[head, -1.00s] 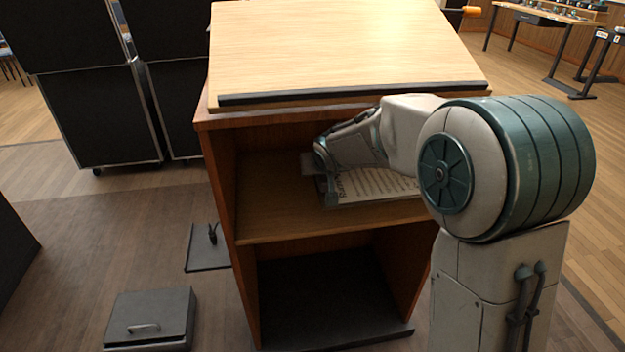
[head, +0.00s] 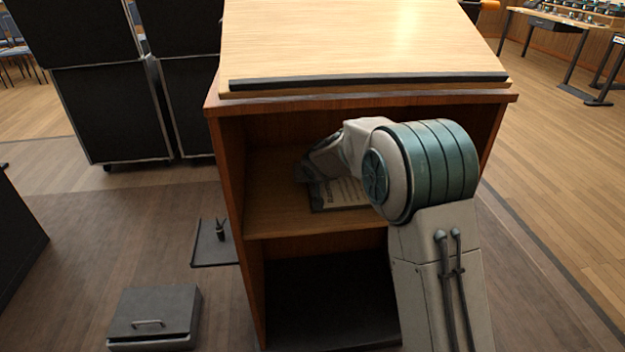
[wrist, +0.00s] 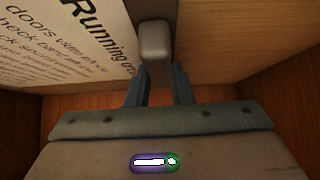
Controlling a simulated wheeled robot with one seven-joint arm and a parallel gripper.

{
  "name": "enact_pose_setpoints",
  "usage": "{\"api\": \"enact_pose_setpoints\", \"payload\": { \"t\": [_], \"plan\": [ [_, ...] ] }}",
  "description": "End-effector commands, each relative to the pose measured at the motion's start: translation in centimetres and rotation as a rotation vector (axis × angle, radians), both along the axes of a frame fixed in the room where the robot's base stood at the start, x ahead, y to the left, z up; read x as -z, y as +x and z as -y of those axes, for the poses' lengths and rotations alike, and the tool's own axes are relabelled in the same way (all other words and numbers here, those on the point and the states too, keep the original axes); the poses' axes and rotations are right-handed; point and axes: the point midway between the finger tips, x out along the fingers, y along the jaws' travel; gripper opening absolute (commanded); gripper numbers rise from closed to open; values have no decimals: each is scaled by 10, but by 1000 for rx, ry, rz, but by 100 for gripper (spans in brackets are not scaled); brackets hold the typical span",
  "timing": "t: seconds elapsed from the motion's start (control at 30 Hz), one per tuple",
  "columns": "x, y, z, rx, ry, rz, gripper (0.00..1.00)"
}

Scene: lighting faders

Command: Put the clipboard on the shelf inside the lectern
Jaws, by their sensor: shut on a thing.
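The clipboard (head: 338,195) with a printed sheet lies on or just above the lectern's inner shelf (head: 285,217), toward its left and middle. My arm hides part of it. My gripper (head: 308,172) reaches into the lectern's upper compartment at the clipboard's left end. In the wrist view my gripper (wrist: 158,85) is shut on the clipboard's clip end, by a grey block. The printed sheet of the clipboard (wrist: 70,45) fills the upper left there. Whether the clipboard's underside touches the shelf cannot be told.
The lectern (head: 228,190) has a sloped wooden top (head: 360,45) with a black ledge above the compartment, and an open dark space below the shelf. Black cabinets (head: 110,110) stand behind.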

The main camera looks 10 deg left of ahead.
Motion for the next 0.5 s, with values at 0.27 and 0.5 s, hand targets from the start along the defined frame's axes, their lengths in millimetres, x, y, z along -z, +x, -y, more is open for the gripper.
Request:
{"api": "enact_pose_setpoints", "payload": {
  "t": [0.27,0.5],
  "plan": [
    [2,0,0,0,0,1,0],
    [0,0,0,1,1,0,42]
  ]
}}
